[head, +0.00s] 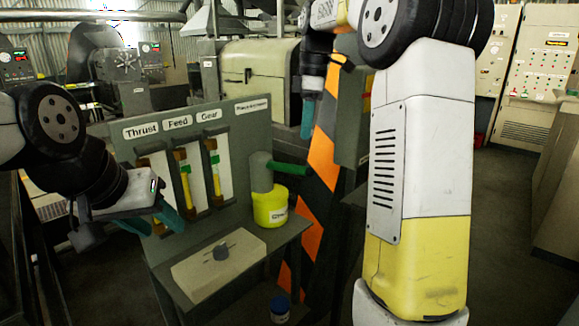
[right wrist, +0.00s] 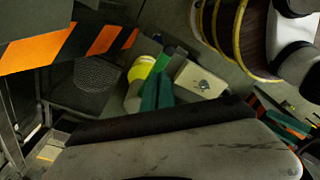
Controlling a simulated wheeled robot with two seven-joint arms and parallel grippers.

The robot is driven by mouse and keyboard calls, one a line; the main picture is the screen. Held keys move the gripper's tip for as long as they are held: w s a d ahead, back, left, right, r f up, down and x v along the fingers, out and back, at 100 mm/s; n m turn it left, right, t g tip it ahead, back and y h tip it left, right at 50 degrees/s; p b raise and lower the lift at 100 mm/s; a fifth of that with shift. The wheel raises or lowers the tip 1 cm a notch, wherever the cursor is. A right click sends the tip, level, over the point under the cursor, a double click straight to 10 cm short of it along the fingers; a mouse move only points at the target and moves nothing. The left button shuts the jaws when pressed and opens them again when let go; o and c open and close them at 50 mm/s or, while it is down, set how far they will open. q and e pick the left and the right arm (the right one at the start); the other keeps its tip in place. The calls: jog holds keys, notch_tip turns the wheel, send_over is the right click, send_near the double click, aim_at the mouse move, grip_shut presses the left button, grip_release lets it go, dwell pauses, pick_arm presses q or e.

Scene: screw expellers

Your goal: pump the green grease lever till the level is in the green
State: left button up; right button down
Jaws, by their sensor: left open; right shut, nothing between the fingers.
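The green lever (head: 288,169) sticks out to the right from the grey pump cylinder (head: 261,172) above a yellow bucket (head: 270,207). The lever shows in the right wrist view (right wrist: 167,52), beyond my teal fingertips. My right gripper (head: 307,133) is shut and empty, pointing down, above the lever in the picture and apart from it. My left gripper (head: 154,222) is open and empty in front of the Thrust gauge (head: 155,180). The Feed gauge (head: 187,178) and Gear gauge (head: 214,172) show amber tubes with green bands. My left gripper hides the lower Thrust gauge; exact levels are too small to read.
A pale box (head: 218,262) with a dark knob sits on the bench front. A blue-lidded jar (head: 281,308) stands below. An orange-and-black striped post (head: 321,160) rises right of the pump. My right arm hides much of the right side.

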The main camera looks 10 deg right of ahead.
aim_at(303, 169)
jog(key=shift+f, duration=0.1)
jog(key=shift+a+f, duration=0.2)
jog(key=shift+f, duration=1.5)
jog(key=shift+a+f, duration=0.15)
jog(key=shift+f, duration=1.55)
jog(key=shift+f, duration=2.2)
